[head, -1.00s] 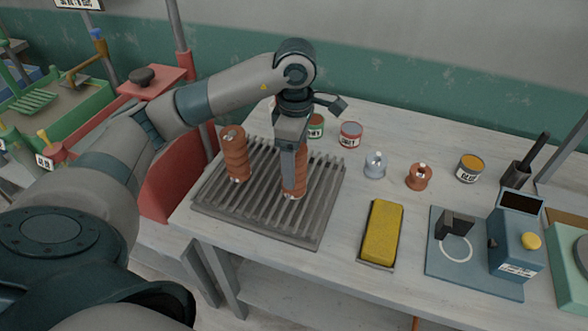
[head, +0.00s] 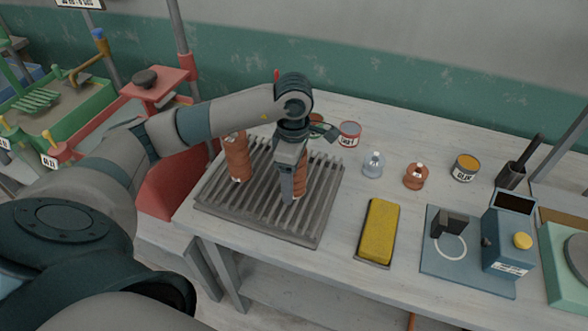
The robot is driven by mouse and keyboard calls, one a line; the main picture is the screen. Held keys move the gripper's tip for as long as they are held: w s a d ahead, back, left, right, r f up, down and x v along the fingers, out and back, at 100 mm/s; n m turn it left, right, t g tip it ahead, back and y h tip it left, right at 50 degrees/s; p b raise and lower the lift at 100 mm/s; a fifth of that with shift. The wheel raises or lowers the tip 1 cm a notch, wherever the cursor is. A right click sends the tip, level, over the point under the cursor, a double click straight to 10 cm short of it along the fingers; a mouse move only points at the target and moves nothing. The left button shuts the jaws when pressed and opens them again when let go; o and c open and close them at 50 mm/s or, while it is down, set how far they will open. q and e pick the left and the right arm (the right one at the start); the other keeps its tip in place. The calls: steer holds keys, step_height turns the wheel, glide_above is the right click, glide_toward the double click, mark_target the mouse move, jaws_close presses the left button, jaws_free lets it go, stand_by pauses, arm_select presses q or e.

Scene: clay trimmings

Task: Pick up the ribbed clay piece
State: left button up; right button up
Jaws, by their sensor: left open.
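Two ribbed, orange-brown clay pieces stand on a slatted grey rack (head: 218,200). The left piece (head: 237,160) stands clear, with its top partly behind my forearm. The right piece (head: 301,180) is largely hidden by my left gripper (head: 292,192). That gripper points down from above and is open, with one finger in front of the right piece, low near the slats. The other finger is hidden, and I cannot tell whether the visible one touches the clay. My right gripper is not in view.
Labelled tins (head: 349,134), a small glass bottle (head: 373,165) and a brown bottle (head: 416,176) stand behind and right of the rack. A yellow block (head: 380,231) lies to the right. A blue device (head: 507,245) stands further right. Bare tabletop (head: 340,225) separates rack and block.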

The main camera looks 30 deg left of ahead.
arm_select(q)
steer(key=shift+c, duration=0.3)
steer(key=c, duration=1.5)
steer(key=shift+r, duration=0.25)
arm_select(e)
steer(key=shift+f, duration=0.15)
